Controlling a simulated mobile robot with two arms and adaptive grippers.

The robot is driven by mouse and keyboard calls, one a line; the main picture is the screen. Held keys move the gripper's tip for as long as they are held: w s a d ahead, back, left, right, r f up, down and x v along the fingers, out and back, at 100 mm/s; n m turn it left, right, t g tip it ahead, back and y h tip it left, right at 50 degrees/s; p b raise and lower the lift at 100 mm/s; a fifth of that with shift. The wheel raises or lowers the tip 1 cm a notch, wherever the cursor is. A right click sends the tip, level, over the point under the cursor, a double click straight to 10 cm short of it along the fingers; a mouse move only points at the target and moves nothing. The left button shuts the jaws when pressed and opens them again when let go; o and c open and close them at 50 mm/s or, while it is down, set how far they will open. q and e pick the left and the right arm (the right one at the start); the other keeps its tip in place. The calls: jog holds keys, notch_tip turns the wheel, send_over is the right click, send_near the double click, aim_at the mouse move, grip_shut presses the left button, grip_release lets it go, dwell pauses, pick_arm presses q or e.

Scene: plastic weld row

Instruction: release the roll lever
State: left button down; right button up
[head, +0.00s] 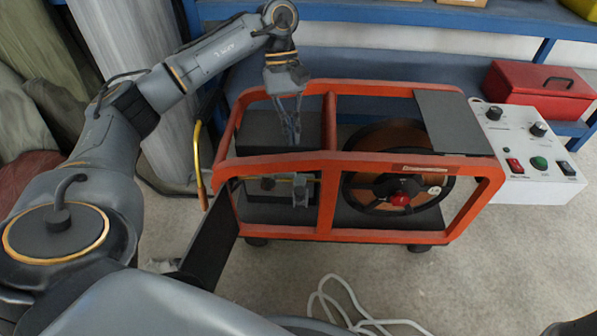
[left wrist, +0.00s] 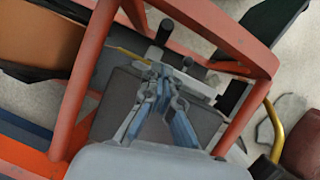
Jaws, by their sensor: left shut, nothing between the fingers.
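The orange-framed machine (head: 325,165) stands on the floor in the middle of the head view, with a dark wheel (head: 398,170) in its right half. My left gripper (head: 296,138) reaches down into its left half from above; its fingers are together and empty. In the left wrist view the gripper (left wrist: 165,75) is over a dark block, close to a short black-ended lever (left wrist: 163,32). I cannot tell whether they touch, or whether this is the roll lever. A yellow curved handle (head: 199,165) sticks up outside the frame's left end. My right gripper is not in view.
A white control box (head: 530,160) with knobs and buttons stands at the right, with a red toolbox (head: 540,85) behind it. Blue shelving (head: 400,68) runs along the back. A white cable (head: 345,310) lies on the floor in front. Orange frame bars surround my left gripper.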

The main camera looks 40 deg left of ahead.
aim_at(300, 196)
pick_arm(q)
jog(key=b+x, duration=0.6)
jog(key=x, duration=0.4)
jog(key=shift+b, duration=0.3)
jog(key=shift+s+d+p, duration=0.35)
jog(key=shift+s+p, duration=0.15)
jog(key=shift+s, duration=0.15)
jog(key=shift+f, duration=0.1)
